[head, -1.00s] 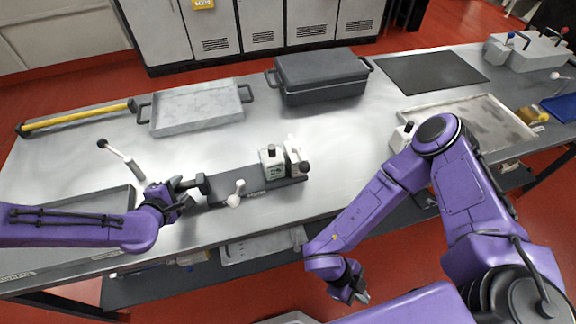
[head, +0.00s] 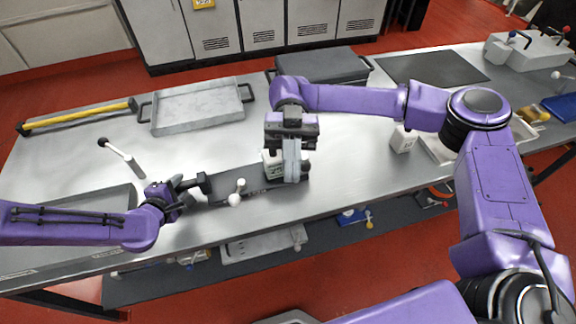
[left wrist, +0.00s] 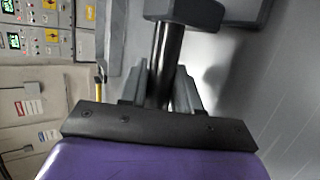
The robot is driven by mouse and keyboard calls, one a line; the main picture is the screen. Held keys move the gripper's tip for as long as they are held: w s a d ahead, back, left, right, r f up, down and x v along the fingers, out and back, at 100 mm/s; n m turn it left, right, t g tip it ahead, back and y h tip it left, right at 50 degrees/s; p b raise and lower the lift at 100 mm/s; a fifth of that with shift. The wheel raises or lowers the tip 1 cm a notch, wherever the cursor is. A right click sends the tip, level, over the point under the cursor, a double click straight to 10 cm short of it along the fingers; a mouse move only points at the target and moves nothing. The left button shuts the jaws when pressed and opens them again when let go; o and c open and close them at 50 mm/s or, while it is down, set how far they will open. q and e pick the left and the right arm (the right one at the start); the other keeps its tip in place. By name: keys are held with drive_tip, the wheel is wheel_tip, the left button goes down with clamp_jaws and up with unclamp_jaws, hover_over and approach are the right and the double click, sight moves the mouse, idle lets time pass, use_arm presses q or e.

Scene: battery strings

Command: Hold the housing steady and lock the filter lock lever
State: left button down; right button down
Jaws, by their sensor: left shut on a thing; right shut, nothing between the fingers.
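The housing (head: 222,181) is a dark, long block lying on the steel table, with a white-grey unit (head: 272,168) at its right end. My left gripper (head: 184,190) is shut on the dark handle (head: 203,184) at the housing's left end; the left wrist view shows the fingers around a dark post (left wrist: 165,62). My right gripper (head: 292,176) is shut and empty, pointing down over the housing's right end. It covers part of the white-grey unit and hides the dark knob there. A small lever with white knobs (head: 236,197) stands at the housing's front edge. Whether the right gripper touches anything is unclear.
A grey tray (head: 152,129) and a dark lidded case (head: 335,64) stand behind. A small white block (head: 403,140) stands right. Clear table lies between the housing and that block.

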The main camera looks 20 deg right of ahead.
drive_tip(key=w+a+f+n+t+h, duration=0.2)
drive_tip(key=a+f+t+h, duration=0.2)
drive_tip(key=a+f, duration=0.15)
drive_tip(key=w+a+f+n+t+h, duration=0.2)
drive_tip(key=w+f+n+t+h, duration=0.2)
drive_tip(key=w+t+h, duration=0.55)
drive_tip(key=d+f+y, duration=0.1)
drive_tip(key=d+f, duration=0.5)
drive_tip(key=d, duration=0.4)
drive_tip(key=shift+s+f+t, duration=0.15)
drive_tip(key=shift+f+t, duration=0.15)
drive_tip(key=shift+t, duration=0.15)
